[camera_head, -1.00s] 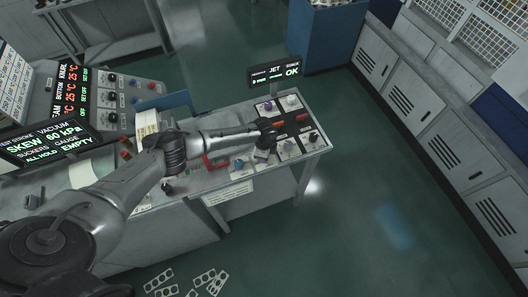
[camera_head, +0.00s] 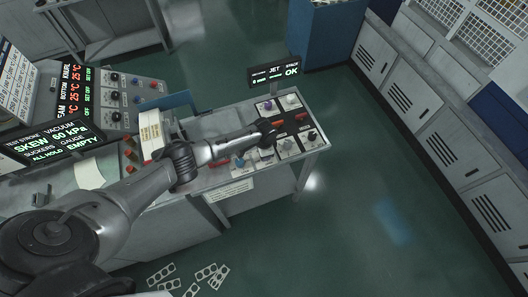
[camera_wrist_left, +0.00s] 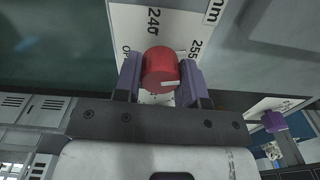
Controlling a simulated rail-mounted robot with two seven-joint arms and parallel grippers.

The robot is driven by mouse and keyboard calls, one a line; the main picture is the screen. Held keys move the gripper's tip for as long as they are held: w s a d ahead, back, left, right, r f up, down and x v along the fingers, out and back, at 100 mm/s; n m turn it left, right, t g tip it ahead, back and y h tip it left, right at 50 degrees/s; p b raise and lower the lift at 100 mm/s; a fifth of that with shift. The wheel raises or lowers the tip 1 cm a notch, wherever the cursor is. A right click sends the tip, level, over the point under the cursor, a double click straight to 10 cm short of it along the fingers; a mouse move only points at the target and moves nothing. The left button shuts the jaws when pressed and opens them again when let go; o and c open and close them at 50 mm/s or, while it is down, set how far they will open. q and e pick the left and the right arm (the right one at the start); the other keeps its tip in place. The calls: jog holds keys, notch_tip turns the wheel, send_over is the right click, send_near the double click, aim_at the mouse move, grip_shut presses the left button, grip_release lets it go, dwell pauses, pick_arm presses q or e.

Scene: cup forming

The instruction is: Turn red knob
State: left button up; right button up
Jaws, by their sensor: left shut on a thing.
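The red knob (camera_wrist_left: 160,68) sits between the two purple-grey fingers of my left gripper (camera_wrist_left: 160,80) in the left wrist view. The fingers are closed on its sides. A pale mark shows on the knob's near edge. The knob stands on a white dial plate (camera_wrist_left: 130,20) printed with 240 and 255. In the head view my left gripper (camera_head: 270,131) is over the control panel (camera_head: 318,147) at the right end of the bench, where the gripped knob is hard to make out. My right gripper is not in view.
A purple knob (camera_wrist_left: 273,121) stands nearby in the wrist view. In the head view, a white knob (camera_head: 292,99), a black knob (camera_head: 312,135) and a blue knob (camera_head: 239,161) share the bench. A display (camera_head: 274,72) reading JET OK stands behind the panel. Open floor lies right.

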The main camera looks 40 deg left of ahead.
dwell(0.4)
pick_arm(q)
jog(key=o, duration=0.9)
jog(key=shift+r, duration=0.45)
notch_tip(320, 180, up, 13)
dwell(0.3)
